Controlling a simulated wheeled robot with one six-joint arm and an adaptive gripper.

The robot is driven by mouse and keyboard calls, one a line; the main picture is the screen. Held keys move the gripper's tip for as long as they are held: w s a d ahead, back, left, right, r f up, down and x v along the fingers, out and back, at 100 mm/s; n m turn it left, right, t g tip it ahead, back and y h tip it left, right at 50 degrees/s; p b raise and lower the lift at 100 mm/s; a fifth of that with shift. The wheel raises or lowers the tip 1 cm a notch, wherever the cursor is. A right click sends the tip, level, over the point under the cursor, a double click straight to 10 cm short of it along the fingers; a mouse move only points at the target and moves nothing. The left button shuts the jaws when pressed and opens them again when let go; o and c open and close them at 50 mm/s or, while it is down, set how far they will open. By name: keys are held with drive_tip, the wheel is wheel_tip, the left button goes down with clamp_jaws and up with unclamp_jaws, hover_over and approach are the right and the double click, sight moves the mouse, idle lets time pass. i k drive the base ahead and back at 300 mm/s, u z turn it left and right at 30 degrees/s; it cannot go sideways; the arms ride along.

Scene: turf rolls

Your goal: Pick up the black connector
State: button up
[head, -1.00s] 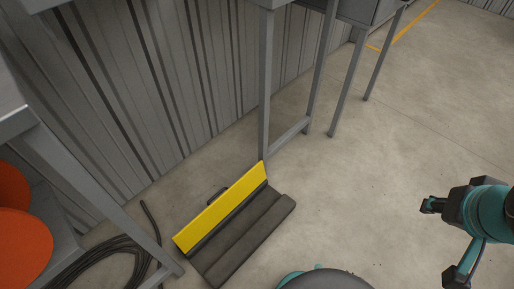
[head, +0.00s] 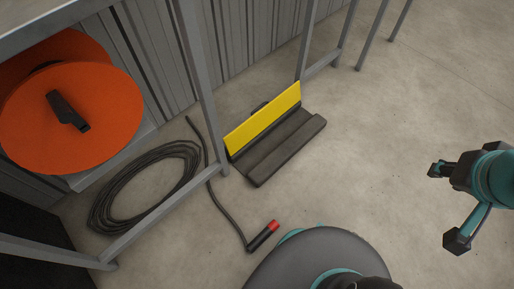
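A black connector (head: 261,238) with a red end lies on the concrete floor at the lower middle of the head view. It is at the end of a black cable (head: 223,210) that runs back to a loose coil (head: 103,210) on the floor. My gripper (head: 445,206) is at the right edge, its two black-tipped fingers spread wide with nothing between them. It is well to the right of the connector and apart from it.
A cable ramp with a raised yellow lid (head: 262,117) lies behind the connector. Grey metal frame legs (head: 202,90) stand left of it. An orange reel (head: 72,105) sits at the left by a corrugated wall. My dark rounded base is close to the connector. Open floor lies right.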

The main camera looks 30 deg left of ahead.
sight(274, 226)
drive_tip(key=k, duration=0.1)
drive_tip(key=z, duration=1.45)
drive_tip(key=i, duration=1.05)
drive_tip(key=u, duration=2.5)
drive_tip(key=k, duration=0.1)
drive_tip(key=u, duration=2)
